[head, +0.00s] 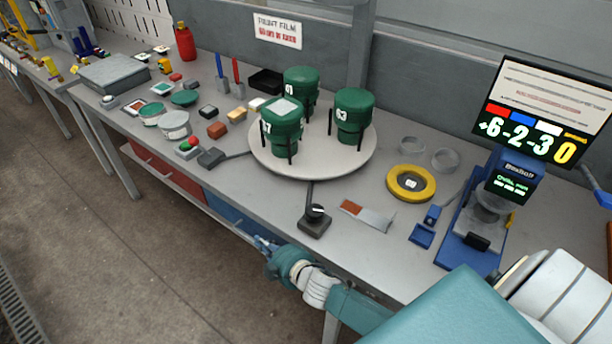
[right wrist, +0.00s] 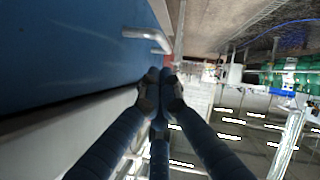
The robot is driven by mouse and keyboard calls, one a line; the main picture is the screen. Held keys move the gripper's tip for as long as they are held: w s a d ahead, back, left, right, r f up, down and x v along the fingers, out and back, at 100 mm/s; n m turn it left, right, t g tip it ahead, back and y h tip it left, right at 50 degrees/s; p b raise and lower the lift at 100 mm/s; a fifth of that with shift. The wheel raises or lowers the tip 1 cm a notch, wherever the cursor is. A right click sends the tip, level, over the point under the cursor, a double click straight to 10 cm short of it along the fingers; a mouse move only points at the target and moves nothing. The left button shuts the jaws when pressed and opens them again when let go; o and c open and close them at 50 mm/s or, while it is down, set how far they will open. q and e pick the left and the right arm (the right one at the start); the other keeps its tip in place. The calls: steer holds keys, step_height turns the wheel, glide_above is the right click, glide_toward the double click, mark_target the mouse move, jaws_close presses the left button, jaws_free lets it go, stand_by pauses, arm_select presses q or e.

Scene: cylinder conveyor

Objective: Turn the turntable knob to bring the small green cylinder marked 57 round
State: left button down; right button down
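The turntable (head: 335,160) is a pale round disc on the bench, bearing three green cylinders. The front-left one (head: 284,135) has a pale square on top and a mark ending in 7; its first digit is hard to read. The right one (head: 354,112) reads 63. The back one (head: 301,78) has a partly hidden mark. My left gripper is not in view.
A yellow ring (head: 411,183) and a blue device (head: 480,220) with a screen stand to the right. A metal plate (head: 367,215) lies right of the knob. A blue drawer front (right wrist: 70,60) with a metal handle (right wrist: 148,38) is close to my right gripper.

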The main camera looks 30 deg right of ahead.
steer(key=w+a+r+n+t+y, duration=0.2)
steer(key=w+a+r+n+y, duration=0.25)
steer(key=r, duration=0.55)
steer(key=a+r+n+g+y, duration=0.3)
steer(key=a+r+n+y, duration=0.3)
steer(key=a+r+n, duration=0.3)
steer(key=n+g+h+p, duration=0.1)
steer(key=n+g+h, duration=1.1)
steer(key=h, duration=0.1)
glide_toward(315, 215)
steer(key=w+d+f, duration=0.2)
steer(key=w, duration=0.3)
steer(key=f+b, duration=0.2)
steer(key=f, duration=0.1)
steer(key=f+b, duration=0.2)
steer(key=shift+w+a+f, duration=0.15)
steer(key=shift+a+f, duration=0.05)
steer(key=shift+f, duration=0.2)
steer(key=shift+s, duration=0.2)
